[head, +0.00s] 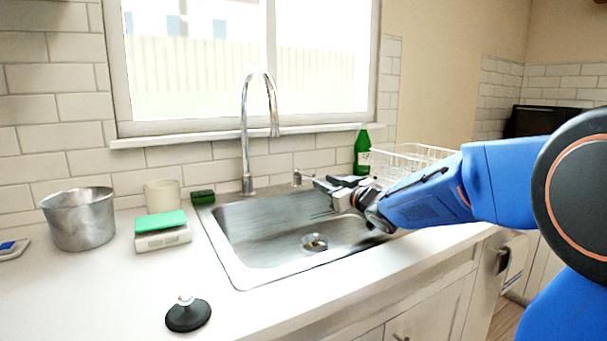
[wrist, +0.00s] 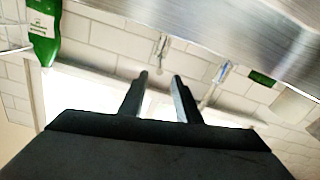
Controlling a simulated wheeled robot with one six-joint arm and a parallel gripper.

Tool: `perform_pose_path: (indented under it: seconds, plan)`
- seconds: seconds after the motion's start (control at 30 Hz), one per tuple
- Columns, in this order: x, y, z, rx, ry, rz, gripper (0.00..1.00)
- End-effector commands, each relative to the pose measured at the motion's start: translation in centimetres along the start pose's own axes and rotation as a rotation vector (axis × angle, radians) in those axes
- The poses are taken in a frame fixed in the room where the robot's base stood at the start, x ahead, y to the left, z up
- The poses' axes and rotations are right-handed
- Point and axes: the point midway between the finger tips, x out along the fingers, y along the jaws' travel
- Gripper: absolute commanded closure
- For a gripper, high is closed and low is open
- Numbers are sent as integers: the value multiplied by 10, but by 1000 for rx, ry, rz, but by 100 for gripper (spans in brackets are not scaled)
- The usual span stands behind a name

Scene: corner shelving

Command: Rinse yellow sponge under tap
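The chrome tap (head: 247,135) rises behind the steel sink (head: 270,225), its spout curving down over the basin. No yellow sponge is clearly visible. A dark green sponge-like block (head: 202,197) lies at the sink's back left corner; it also shows in the wrist view (wrist: 262,78). My gripper (head: 325,184) is over the right part of the sink, right of the tap. In the wrist view its two fingers (wrist: 160,88) stand apart with nothing seen between them. The tap (wrist: 216,84) appears beyond the fingers in that tilted view. The drain (head: 314,243) is in the basin floor.
A green bottle (head: 362,152) and a white wire rack (head: 405,160) stand behind my arm. On the left are a metal pot (head: 80,220), a cream cup (head: 162,195), a white box with a green top (head: 162,232) and a black knobbed disc (head: 188,316). The front left counter is mostly clear.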

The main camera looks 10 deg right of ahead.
Motion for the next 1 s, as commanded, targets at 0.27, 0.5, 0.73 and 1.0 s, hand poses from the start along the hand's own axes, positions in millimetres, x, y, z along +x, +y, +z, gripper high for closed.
perform_pose_path:
  seconds: [0.27,0.5,0.73,1.0]
  plan:
    - [51,0,1,0,-1,-1,70]
    - [93,0,1,0,-2,0,70]
    - [124,0,0,-1,-1,1,70]
    - [137,1,0,-1,-1,2,70]
